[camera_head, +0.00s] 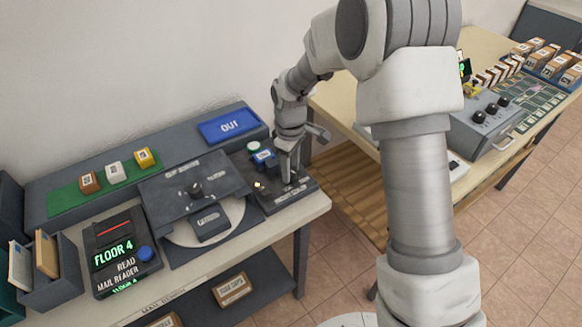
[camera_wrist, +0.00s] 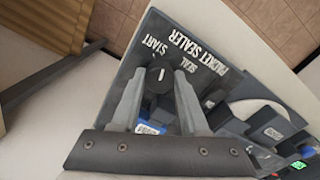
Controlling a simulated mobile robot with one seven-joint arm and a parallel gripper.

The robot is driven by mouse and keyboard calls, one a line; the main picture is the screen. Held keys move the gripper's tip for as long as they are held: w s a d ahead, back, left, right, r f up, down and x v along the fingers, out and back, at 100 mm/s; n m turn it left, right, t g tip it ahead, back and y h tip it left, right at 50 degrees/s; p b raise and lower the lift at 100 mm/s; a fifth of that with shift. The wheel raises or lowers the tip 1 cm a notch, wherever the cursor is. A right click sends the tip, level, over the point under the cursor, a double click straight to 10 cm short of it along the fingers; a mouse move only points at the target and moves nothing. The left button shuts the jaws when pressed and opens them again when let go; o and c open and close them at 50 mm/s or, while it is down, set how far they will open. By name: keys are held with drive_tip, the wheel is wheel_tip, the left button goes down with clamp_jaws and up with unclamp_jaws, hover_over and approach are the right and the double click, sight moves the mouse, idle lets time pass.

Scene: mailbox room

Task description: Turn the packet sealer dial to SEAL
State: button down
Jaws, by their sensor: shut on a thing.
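The packet sealer (camera_head: 307,187) is a dark unit at the right end of the left bench. In the wrist view its panel (camera_wrist: 215,78) shows upside-down white lettering: PACKET SEALER, SEAL and START. Its round black dial (camera_wrist: 153,82) has a short white mark, near upright in the picture, on the START side; SEAL is up and to the right. My gripper (camera_wrist: 158,78) is shut on the dial, one finger on each side. In the head view my gripper (camera_head: 289,180) points down onto the sealer and hides the dial.
Left of the sealer is a dark device (camera_head: 195,165) with a knob and round plate. A mail reader (camera_head: 118,258) reads FLOOR 4. Another table stands to the right.

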drive_tip(key=m, duration=0.6)
drive_tip(key=shift+m, duration=0.3)
drive_tip(key=m, duration=0.5)
drive_tip(key=shift+a, duration=0.1)
drive_tip(key=shift+m, duration=0.3)
drive_tip(key=shift+c, duration=2.1)
unclamp_jaws()
